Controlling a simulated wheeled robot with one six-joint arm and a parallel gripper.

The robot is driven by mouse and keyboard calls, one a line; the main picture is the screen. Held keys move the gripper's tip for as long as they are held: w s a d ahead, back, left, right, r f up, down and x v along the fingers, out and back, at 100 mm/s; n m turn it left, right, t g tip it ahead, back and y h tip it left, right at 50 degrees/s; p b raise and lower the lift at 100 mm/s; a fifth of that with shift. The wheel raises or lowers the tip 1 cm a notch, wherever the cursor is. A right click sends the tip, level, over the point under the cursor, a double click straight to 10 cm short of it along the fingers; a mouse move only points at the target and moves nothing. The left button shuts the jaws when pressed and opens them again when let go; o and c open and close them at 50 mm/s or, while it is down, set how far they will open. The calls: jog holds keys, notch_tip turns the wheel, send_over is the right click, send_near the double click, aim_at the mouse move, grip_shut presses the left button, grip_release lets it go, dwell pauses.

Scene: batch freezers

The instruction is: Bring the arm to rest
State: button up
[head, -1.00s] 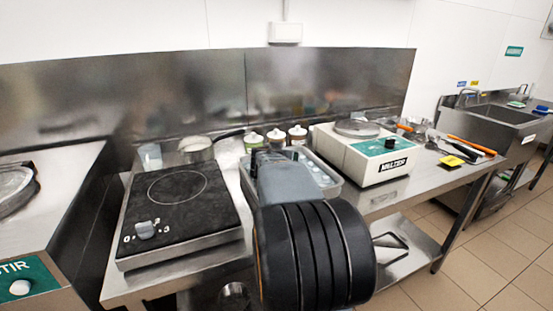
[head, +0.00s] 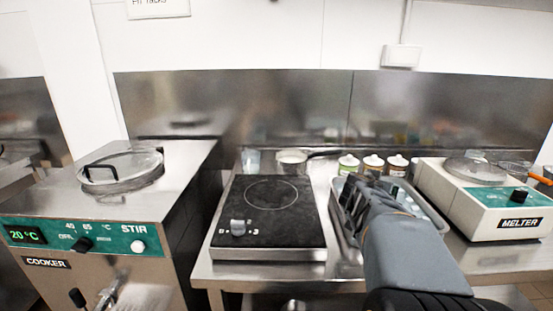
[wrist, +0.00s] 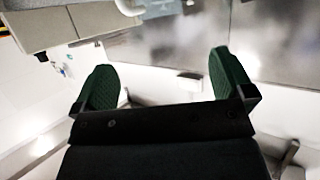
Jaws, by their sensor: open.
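My gripper (head: 366,190) is at the end of my grey arm, which reaches in from the lower right of the head view. It is in front of a metal tray and hides part of it; contact cannot be told. In the wrist view my gripper (wrist: 160,80) has its two green-padded fingers spread wide, with nothing between them.
A black hotplate (head: 268,215) stands left of my arm, and the cooker (head: 90,235) with its glass lid is further left. The metal tray (head: 428,212) lies under my arm. Lidded jars (head: 372,165) stand behind it, and the melter (head: 485,200) is right.

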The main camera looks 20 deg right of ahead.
jog(key=s+a+n+g+y+p, duration=0.1)
jog(key=s+a+n+y+p, duration=0.2)
jog(key=a, duration=0.7)
jog(key=s+a+f+n+g+y+p, duration=0.1)
jog(key=s+a+n+y+p, duration=0.3)
jog(key=a, duration=0.6)
jog(key=s+a+n+g+y+p, duration=0.1)
jog(key=s+a+n+y+p, duration=0.2)
jog(key=a+p, duration=0.3)
jog(key=a+n+y, duration=0.1)
jog(key=a, duration=0.3)
jog(key=shift+s+f, duration=0.15)
jog(key=shift+s, duration=0.2)
